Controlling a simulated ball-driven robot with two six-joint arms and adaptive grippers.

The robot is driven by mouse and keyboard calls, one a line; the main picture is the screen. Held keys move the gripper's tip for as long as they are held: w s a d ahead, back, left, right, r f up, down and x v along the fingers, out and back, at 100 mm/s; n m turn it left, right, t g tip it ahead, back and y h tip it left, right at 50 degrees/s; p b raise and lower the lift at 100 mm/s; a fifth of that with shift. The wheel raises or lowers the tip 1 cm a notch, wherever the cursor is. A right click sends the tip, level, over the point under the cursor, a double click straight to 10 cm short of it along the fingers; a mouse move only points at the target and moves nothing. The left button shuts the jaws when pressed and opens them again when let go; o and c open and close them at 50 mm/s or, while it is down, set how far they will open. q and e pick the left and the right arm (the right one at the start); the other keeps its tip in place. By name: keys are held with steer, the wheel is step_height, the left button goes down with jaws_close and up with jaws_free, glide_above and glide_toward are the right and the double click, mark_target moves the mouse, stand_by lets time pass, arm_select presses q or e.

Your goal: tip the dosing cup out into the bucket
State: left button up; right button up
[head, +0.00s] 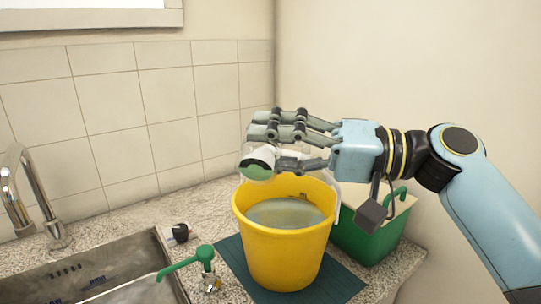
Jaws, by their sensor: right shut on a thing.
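The dosing cup (257,170) is a small pale, see-through cup with green showing in its lower part. My right gripper (266,142) reaches in from the right and is shut on it. The fingers hide part of the cup, which looks tilted, though its exact angle is hard to tell. The yellow bucket (279,247) stands upright below, holding pale bluish-grey liquid. The cup is above the bucket's back left rim in the picture. No stream from the cup is visible. My left gripper is not in view.
The bucket stands on a dark teal mat (335,283) on the speckled counter (128,222). A green box (369,242) is behind it at right. At left are a steel sink (125,262), a chrome tap (28,190) and a green tap (192,259).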

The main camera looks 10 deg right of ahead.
steer(key=shift+r+m+p, duration=0.2)
steer(key=shift+m+p, duration=0.2)
steer(key=shift+p, duration=0.25)
steer(key=shift+w+d+r+m+p, duration=0.2)
steer(key=shift+w+d+m+p, duration=0.1)
steer(key=shift+w+m+p, duration=0.5)
stand_by(0.4)
steer(key=shift+r+m+p, duration=0.1)
steer(key=shift+m+p, duration=0.7)
steer(key=shift+p, duration=0.05)
stand_by(0.4)
